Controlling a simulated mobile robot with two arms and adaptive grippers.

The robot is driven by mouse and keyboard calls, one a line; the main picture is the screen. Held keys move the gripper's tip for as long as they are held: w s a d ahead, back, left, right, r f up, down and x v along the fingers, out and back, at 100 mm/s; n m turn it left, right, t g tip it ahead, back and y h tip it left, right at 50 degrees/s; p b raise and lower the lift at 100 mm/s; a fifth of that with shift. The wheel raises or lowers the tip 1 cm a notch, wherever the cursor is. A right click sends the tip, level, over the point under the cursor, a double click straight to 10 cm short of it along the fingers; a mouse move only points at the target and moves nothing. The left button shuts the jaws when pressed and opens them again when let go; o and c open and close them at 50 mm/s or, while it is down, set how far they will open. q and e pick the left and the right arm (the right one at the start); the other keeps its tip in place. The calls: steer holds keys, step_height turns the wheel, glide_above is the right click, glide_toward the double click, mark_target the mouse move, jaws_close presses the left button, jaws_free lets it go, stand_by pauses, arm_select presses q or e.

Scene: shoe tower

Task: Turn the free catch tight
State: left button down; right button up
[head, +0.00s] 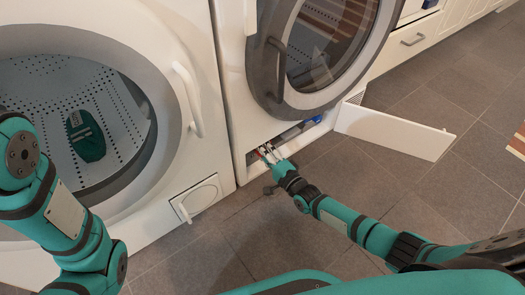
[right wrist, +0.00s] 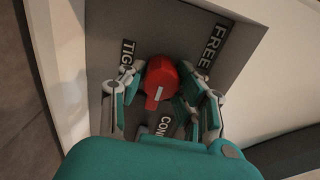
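The red catch (right wrist: 161,78) is a knob with a white mark, on a grey panel in the right wrist view. In the head view my right gripper (head: 266,153) reaches into the low compartment (head: 246,160) of the right machine. My left gripper is not in view.
The compartment's white flap (head: 395,131) hangs open to the right of my right gripper. The round door (head: 320,50) is above it. The left machine (head: 196,100) holds a dark green item (head: 86,136). Tiled floor (head: 215,255) is clear in front.

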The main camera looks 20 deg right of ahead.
steer(key=shift+o, duration=0.8)
steer(key=shift+s, duration=0.1)
steer(key=v, duration=1.2)
